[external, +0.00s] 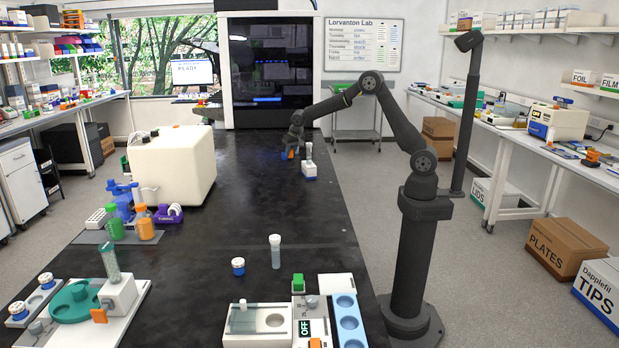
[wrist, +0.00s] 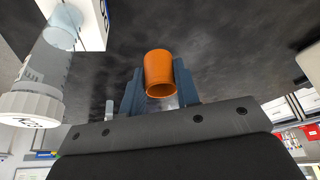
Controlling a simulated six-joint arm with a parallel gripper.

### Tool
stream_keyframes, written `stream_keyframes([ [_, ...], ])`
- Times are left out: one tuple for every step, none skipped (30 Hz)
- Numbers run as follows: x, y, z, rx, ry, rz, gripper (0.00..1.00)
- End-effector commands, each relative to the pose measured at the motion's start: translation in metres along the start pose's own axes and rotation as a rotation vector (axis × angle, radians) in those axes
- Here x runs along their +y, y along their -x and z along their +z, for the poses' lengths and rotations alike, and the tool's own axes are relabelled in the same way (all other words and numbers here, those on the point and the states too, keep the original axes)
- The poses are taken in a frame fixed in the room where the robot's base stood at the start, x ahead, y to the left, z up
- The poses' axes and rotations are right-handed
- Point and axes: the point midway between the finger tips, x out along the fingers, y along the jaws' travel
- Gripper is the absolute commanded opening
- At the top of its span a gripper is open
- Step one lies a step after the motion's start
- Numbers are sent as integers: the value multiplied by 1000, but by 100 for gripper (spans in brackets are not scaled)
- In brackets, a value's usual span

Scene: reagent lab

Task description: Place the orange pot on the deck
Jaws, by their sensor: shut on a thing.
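The orange pot (wrist: 159,70) is a small tapered cup between the two blue fingers of my gripper (wrist: 159,90) in the wrist view. The fingers are shut on its sides, and its open rim faces the camera. In the external view my gripper (external: 291,153) is low over the far part of the black bench, with the pot (external: 291,154) small and partly hidden. I cannot tell whether the pot touches the bench. A tall dark instrument (external: 270,65) stands behind the bench; I cannot tell which surface is the deck.
A white block (external: 309,173) holding a capped tube (external: 309,151) stands close to the right of my gripper; the tube (wrist: 50,75) looms at left in the wrist view. A large white box (external: 172,165) is at left.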

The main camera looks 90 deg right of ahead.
Motion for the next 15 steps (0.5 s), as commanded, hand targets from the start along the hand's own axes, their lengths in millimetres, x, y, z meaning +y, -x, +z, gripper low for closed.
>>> stream_keyframes([
  [0, -14, 7, -4, 1, 2, 7],
  [0, -20, 9, -3, 1, 0, 7],
  [0, -29, 13, -3, 1, 1, 7],
  [0, -35, 15, -3, 1, 1, 7],
  [0, -40, 17, -2, 2, 1, 7],
  [0, -45, 19, -1, 2, 0, 7],
  [0, -48, 20, 0, 2, 0, 7],
  [0, -51, 22, 0, 1, 0, 7],
  [-1, -54, 23, 0, 0, -1, 7],
  [-1, -55, 23, 1, 0, -1, 7],
  [-1, -56, 24, 1, 0, -1, 7],
  [-1, -58, 24, 1, 0, -2, 7],
  [-1, -60, 25, 1, 0, -2, 7],
  [-1, -63, 26, 1, 0, -2, 7],
  [-1, -68, 28, 0, 1, -1, 7],
])
